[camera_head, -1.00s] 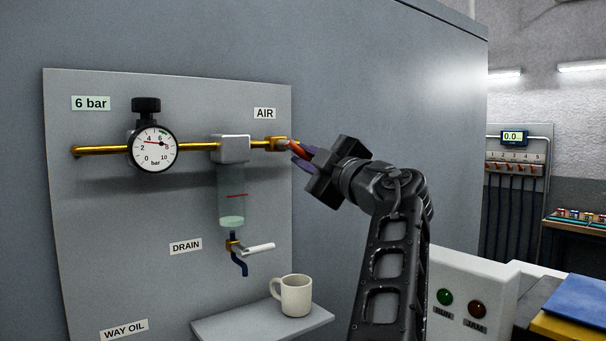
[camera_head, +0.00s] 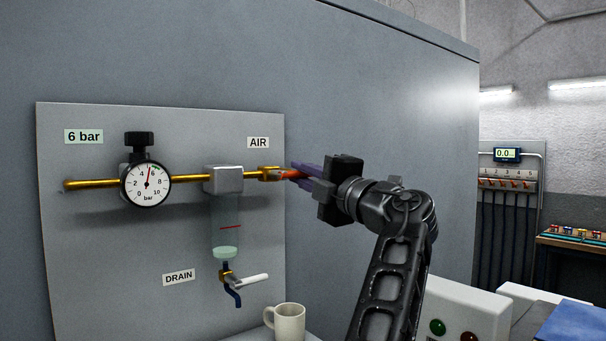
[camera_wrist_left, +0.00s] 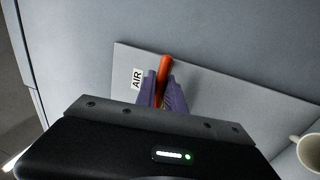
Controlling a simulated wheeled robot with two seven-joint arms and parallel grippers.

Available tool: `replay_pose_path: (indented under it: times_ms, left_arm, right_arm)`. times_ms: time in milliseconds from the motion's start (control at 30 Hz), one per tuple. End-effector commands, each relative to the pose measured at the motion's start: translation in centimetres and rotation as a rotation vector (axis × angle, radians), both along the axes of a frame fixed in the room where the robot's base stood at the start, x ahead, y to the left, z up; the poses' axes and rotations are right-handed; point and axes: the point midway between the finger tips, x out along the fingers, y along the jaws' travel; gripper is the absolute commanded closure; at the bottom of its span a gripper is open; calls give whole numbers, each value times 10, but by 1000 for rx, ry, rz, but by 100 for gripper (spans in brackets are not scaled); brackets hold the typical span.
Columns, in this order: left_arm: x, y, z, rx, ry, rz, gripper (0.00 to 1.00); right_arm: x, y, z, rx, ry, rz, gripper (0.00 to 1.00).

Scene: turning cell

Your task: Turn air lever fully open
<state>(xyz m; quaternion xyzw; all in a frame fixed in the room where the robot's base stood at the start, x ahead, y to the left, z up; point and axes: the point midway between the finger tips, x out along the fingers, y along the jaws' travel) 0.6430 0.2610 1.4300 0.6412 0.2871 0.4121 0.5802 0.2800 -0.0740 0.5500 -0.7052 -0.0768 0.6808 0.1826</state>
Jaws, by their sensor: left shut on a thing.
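The air lever (camera_head: 287,174) is an orange-red handle on the brass valve (camera_head: 268,173) at the right end of the brass pipe, below the AIR label (camera_head: 258,142). My left gripper (camera_head: 298,171) has its purple fingers shut on the lever. In the left wrist view the lever (camera_wrist_left: 165,66) stands between the two purple fingers (camera_wrist_left: 164,90), its end reaching past them. In the head view the lever lies roughly in line with the pipe. The gauge (camera_head: 146,184) has its needle pointing nearly straight up, close to 5. My right gripper is not in view.
A filter bowl (camera_head: 226,222) hangs under a grey block, with a drain valve and white lever (camera_head: 250,280) below. A white mug (camera_head: 289,322) stands on a shelf below. A panel with a green button (camera_head: 437,327) is at lower right.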

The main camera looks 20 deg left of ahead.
Motion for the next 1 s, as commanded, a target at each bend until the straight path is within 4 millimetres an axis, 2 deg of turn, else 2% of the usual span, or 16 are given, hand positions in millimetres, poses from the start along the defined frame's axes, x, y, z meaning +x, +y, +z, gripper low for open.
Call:
replay_pose_path:
  times_ms: [300, 333, 600, 867, 1000]
  left_arm:
    - [-1, 1, 0, -3, -4, 3, 100]
    - [-1, 1, 0, -3, -4, 3, 85]
    - [0, 1, 0, -2, -2, 2, 65]
    - [-1, -1, -1, -1, -2, 1, 65]
    - [-5, -10, -4, -1, -2, -2, 65]
  right_arm:
    - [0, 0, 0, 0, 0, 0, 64]
    - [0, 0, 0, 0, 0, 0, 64]
    - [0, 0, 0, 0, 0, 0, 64]
    - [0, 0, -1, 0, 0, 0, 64]
    - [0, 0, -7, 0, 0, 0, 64]
